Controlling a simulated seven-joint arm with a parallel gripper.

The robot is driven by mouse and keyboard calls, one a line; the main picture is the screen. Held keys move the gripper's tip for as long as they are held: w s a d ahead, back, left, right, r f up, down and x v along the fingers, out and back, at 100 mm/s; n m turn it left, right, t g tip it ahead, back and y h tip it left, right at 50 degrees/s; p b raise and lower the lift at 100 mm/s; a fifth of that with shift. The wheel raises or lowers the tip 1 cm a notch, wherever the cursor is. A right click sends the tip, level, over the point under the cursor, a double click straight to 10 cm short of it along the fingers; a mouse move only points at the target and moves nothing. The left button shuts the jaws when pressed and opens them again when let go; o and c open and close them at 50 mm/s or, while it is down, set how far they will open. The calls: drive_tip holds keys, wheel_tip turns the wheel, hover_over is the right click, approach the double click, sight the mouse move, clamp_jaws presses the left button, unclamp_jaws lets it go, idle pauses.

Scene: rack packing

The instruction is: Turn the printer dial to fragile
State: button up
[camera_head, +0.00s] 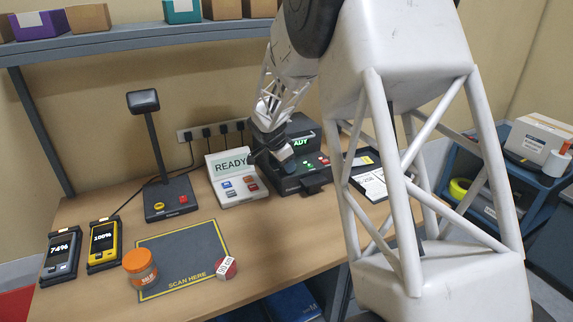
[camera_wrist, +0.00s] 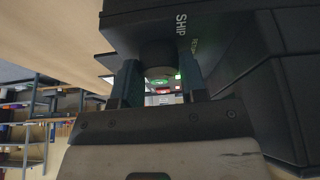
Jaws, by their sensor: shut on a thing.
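The label printer (camera_head: 300,131) is a dark box at the back of the bench, with a partly covered green display and small green and red lit buttons. In the wrist view its dark housing (camera_wrist: 250,70) fills the upper right, with the word SHIP and a smaller, unclear word beside it. My gripper (camera_head: 270,155) is at the printer's left front. In the wrist view its fingers (camera_wrist: 160,78) are shut on the dark round dial (camera_wrist: 157,52), one on each side. The dial's pointer and the fragile mark cannot be made out.
A white READY panel (camera_head: 236,194) stands just left of the printer. A scanner stand (camera_head: 170,200), two handhelds, an orange jar (camera_head: 140,267), a scan mat (camera_head: 185,259) and a small red-white item (camera_head: 226,268) are further left. A clipboard (camera_head: 373,184) lies right, partly behind my arm.

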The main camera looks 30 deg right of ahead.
sight(279, 174)
drive_tip(key=o, duration=0.9)
drive_tip(key=shift+r, duration=0.1)
drive_tip(key=shift+v, duration=3.8)
drive_tip(key=shift+s, duration=0.1)
